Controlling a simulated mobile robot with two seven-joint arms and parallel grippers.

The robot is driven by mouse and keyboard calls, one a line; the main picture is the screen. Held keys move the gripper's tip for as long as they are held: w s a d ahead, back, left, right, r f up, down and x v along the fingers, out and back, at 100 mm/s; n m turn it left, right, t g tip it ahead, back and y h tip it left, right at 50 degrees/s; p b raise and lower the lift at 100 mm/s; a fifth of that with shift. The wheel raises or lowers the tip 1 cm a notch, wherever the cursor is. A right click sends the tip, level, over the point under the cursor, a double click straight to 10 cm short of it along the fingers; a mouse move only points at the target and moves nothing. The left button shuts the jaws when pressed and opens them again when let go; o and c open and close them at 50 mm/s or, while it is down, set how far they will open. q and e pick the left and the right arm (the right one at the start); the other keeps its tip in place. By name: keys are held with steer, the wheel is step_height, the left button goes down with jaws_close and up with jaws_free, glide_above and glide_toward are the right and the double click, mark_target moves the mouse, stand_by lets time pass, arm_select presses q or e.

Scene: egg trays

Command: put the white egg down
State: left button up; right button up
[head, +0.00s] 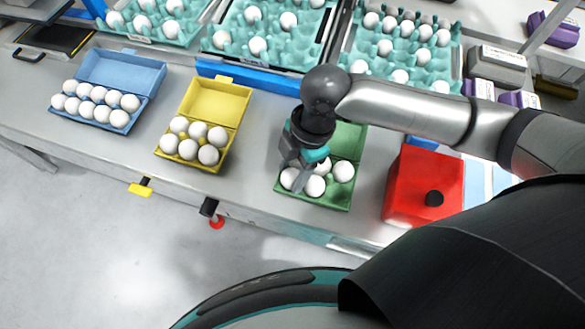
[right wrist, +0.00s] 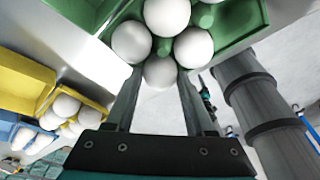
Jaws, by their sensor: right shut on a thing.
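My right gripper (head: 294,176) points down over the left front corner of the open green carton (head: 334,200). It is shut on a white egg (head: 289,179), which shows between the fingertips (right wrist: 160,76) in the right wrist view (right wrist: 160,70). The held egg is at the carton's corner; I cannot tell if it rests in a cup. Beside it in the carton are other white eggs (head: 315,187), (head: 344,172), partly hidden by my gripper in the head view. The right wrist view shows three of them close around the held egg. My left gripper is not in view.
A yellow carton (head: 217,100) and a blue carton (head: 123,70), both open with white eggs, stand to the left. A red box (head: 420,178) stands right of the green carton. Teal egg trays (head: 345,70) line the back. The table's front edge is close.

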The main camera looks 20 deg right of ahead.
steer(key=shift+f, duration=0.25)
steer(key=shift+s+d+f, duration=0.1)
steer(key=shift+s+f, duration=0.1)
steer(key=shift+f, duration=0.2)
steer(key=o, duration=0.4)
steer(key=shift+f, duration=0.1)
steer(key=shift+o, duration=0.2)
steer(key=shift+r, duration=0.45)
steer(key=p+v, duration=0.2)
steer(key=v, duration=1)
steer(key=shift+r, duration=0.35)
steer(key=shift+w, duration=0.15)
